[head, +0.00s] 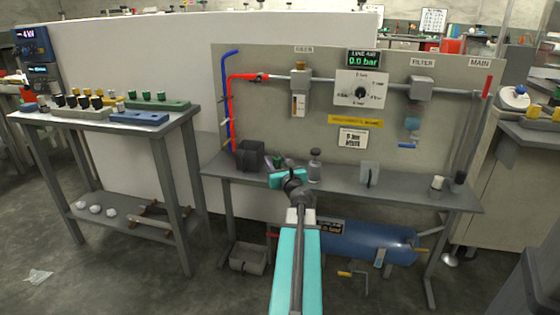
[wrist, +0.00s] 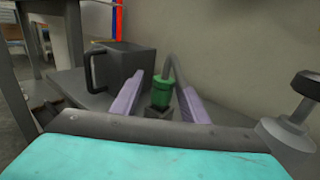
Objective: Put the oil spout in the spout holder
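The oil spout appears to be the green piece with a bent grey tube (wrist: 162,92) in the wrist view. It stands upright at a small dark square block (wrist: 159,112), perhaps the spout holder; I cannot tell how deep it sits. My gripper (wrist: 160,82) has its two lilac fingers apart, one on each side of the green piece, with a gap showing on the left. In the head view my gripper (head: 281,166) is low over the bench, and a small green piece (head: 277,160) shows beside it, partly hidden.
A dark grey handled container (wrist: 124,66) stands just left of the fingers; it also shows in the head view (head: 250,155). A grey bottle-like part (head: 315,164) stands close on the right. The panel (head: 340,70) rises behind the bench (head: 415,192). A clear stand (head: 370,173) is farther right.

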